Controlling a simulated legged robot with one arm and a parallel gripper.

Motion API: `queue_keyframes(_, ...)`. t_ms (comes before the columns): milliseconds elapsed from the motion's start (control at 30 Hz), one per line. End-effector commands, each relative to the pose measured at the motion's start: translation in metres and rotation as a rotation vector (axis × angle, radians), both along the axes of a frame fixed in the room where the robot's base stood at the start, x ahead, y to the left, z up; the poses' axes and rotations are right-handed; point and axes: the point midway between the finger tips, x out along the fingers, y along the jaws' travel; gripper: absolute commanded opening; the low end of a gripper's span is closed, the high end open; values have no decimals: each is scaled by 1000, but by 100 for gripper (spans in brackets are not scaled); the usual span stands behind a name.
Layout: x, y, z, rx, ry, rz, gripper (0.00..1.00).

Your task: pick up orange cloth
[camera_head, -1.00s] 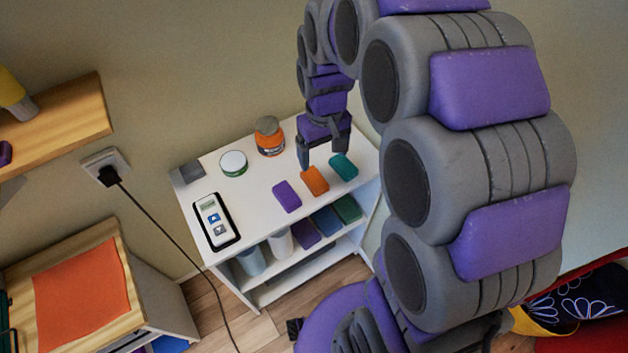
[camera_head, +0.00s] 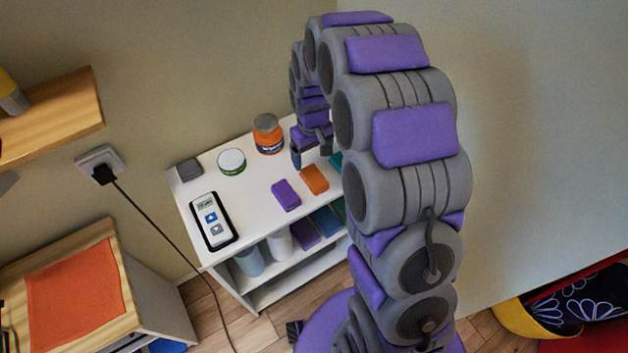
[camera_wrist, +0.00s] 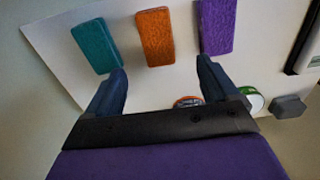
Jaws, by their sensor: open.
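The orange cloth (camera_head: 314,179) is a small folded block on top of the white shelf unit (camera_head: 253,192), between a purple cloth (camera_head: 286,195) and a teal cloth (camera_head: 336,162). My arm partly hides the teal one. My gripper (camera_head: 311,156) is open and empty, just behind the orange cloth. In the wrist view, the orange cloth (camera_wrist: 155,37) lies ahead of the gap between my open fingers (camera_wrist: 162,72), apart from them. The teal cloth (camera_wrist: 96,45) is beyond the left fingertip and the purple cloth (camera_wrist: 216,26) beyond the right one.
An orange jar (camera_head: 268,135), a green-rimmed tub (camera_head: 231,162), a grey block (camera_head: 190,170) and a device in a black tray (camera_head: 213,221) stand on the shelf top. A flat orange sheet (camera_head: 75,294) lies on a wooden cabinet. A black cable (camera_head: 165,233) hangs in front.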

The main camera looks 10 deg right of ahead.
Motion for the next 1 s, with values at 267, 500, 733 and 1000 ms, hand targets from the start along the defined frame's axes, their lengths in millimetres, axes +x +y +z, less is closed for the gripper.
queue_keyframes(267, 0, 0, -47, 0, -1, -1, 87)
queue_keyframes(500, 0, -2, -64, 0, -1, -1, 87)
queue_keyframes(733, 0, -3, -98, 0, 4, -1, 87)
queue_keyframes(1000, 1, -3, -102, 0, -1, -1, 87)
